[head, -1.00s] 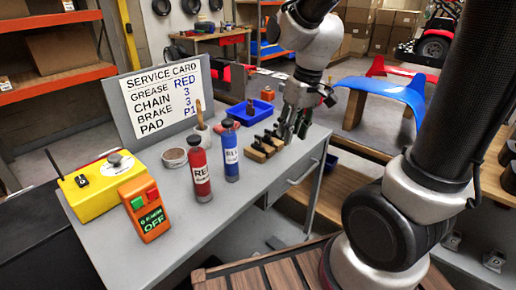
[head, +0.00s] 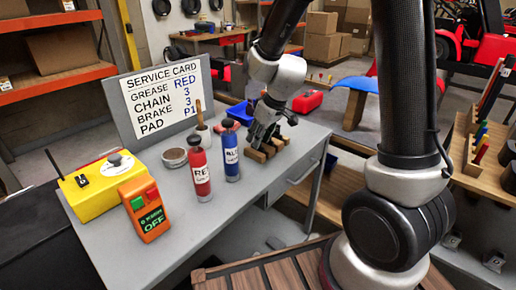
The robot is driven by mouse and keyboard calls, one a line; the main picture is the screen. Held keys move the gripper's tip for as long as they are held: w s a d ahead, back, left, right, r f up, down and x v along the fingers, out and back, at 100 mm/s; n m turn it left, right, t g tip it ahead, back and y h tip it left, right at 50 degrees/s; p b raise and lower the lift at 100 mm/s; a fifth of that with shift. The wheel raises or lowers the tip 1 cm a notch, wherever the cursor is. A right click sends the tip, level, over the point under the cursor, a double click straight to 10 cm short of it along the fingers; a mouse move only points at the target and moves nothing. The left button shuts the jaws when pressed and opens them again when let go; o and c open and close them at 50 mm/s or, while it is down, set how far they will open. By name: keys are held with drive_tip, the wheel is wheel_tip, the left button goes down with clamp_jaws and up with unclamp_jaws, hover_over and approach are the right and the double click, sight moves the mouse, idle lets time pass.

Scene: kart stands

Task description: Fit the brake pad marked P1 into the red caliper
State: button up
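My gripper (head: 262,138) points down over the wooden rack (head: 257,156) at the right side of the grey bench. Its fingers cover most of the dark pads standing in the rack, so I cannot read a P1 mark or tell whether a pad is between the fingers. A red object (head: 308,101) shows just behind my gripper, near the bench's far right corner; I cannot tell if it is the red caliper. The service card (head: 163,97) reads grease RED, chain 3, brake 3, pad P1.
A red bottle (head: 200,172) and a blue bottle (head: 230,158) stand left of the rack, close to my gripper. A blue tray (head: 238,112) lies behind. A yellow box (head: 97,184) and an orange switch box (head: 145,208) stand at the left. The bench front is clear.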

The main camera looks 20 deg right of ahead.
clamp_jaws()
drive_tip(key=shift+r, duration=0.1)
